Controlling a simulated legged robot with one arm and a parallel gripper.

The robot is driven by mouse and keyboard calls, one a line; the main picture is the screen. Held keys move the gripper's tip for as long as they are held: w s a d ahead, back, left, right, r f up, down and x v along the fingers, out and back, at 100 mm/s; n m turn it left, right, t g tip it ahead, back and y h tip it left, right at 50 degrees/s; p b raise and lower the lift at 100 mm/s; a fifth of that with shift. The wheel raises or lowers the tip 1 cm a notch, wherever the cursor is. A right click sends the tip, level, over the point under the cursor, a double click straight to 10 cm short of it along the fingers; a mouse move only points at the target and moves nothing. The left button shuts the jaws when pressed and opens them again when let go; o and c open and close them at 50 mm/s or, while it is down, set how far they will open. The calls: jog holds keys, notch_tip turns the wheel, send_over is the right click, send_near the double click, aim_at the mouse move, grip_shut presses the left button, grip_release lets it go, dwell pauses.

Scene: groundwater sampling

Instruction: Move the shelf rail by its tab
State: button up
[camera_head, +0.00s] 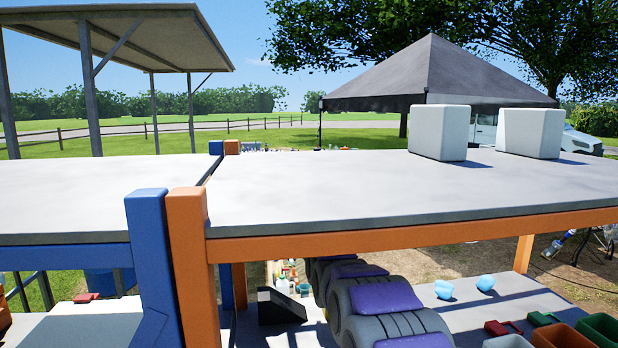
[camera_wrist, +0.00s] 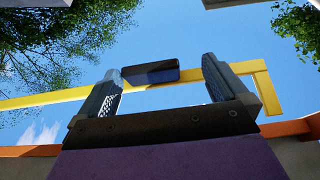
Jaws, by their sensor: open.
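In the wrist view, a yellow rail (camera_wrist: 60,98) runs across the picture against the sky and has a squared bracket at its right end. A dark block-shaped tab (camera_wrist: 150,73) sits on the rail. My gripper (camera_wrist: 162,68) is open, with one grey finger to the left of the tab and one to the right. The tab lies in the gap between the fingertips in the picture; I cannot tell whether it is between them in depth. No contact is clear.
In the head view, a grey-topped shelf with an orange frame (camera_head: 430,234) stands beside a blue-framed one (camera_head: 150,250). Two white blocks (camera_head: 439,132) (camera_head: 530,132) stand on top. Below are a black box (camera_head: 280,306), light-blue items (camera_head: 444,289) and coloured bins (camera_head: 600,328).

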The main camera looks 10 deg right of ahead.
jog(key=x, duration=0.5)
jog(key=shift+d+f, duration=0.1)
jog(key=shift+d, duration=0.65)
jog(key=c, duration=0.3)
jog(key=shift+c, duration=0.9)
jog(key=shift+a, duration=0.2)
jog(key=c, duration=0.9)
jog(key=shift+c, duration=0.2)
